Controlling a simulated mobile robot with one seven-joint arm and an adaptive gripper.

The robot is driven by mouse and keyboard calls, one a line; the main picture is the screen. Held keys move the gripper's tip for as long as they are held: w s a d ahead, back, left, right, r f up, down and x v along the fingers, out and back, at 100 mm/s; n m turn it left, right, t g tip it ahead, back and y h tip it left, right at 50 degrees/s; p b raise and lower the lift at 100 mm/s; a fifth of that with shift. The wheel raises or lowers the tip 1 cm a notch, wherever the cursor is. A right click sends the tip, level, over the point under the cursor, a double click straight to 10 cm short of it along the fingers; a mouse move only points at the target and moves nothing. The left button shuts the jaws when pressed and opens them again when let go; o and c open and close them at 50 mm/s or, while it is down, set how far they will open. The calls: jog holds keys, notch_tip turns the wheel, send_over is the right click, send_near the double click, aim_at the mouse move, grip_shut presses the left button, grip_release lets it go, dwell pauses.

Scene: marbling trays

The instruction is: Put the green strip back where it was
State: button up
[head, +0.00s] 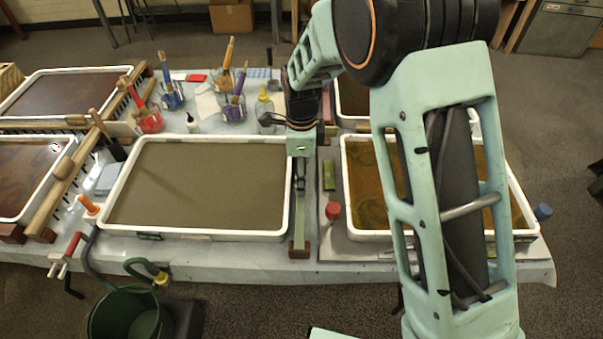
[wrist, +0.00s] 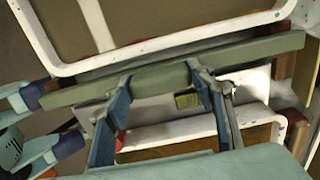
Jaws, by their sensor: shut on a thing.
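The green strip (head: 298,230) is a long, narrow, grey-green bar. It lies lengthwise in the gap between the large grey-brown tray and the amber tray. In the wrist view the strip (wrist: 255,53) runs slantwise along a white tray rim. My gripper (head: 300,184) is above the gap and shut on the strip near its middle; its blue fingers (wrist: 158,78) also show in the wrist view. A dark red-brown block (head: 300,253) is under the strip's near end. I cannot tell whether the strip rests on it.
The grey-brown tray (head: 120,190) stands close on the left and the amber tray (head: 347,190) on the right. A small green block (head: 329,175) and a red-capped bottle (head: 333,214) sit beside the gap. Brush jars (head: 232,110) stand behind. A dark green bucket (head: 128,312) is in front.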

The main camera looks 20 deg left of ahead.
jog(key=shift+f, duration=0.1)
jog(key=o, duration=1)
notch_tip(320, 180, up, 12)
jog(key=shift+r+p, duration=0.2)
jog(key=shift+p, duration=0.2)
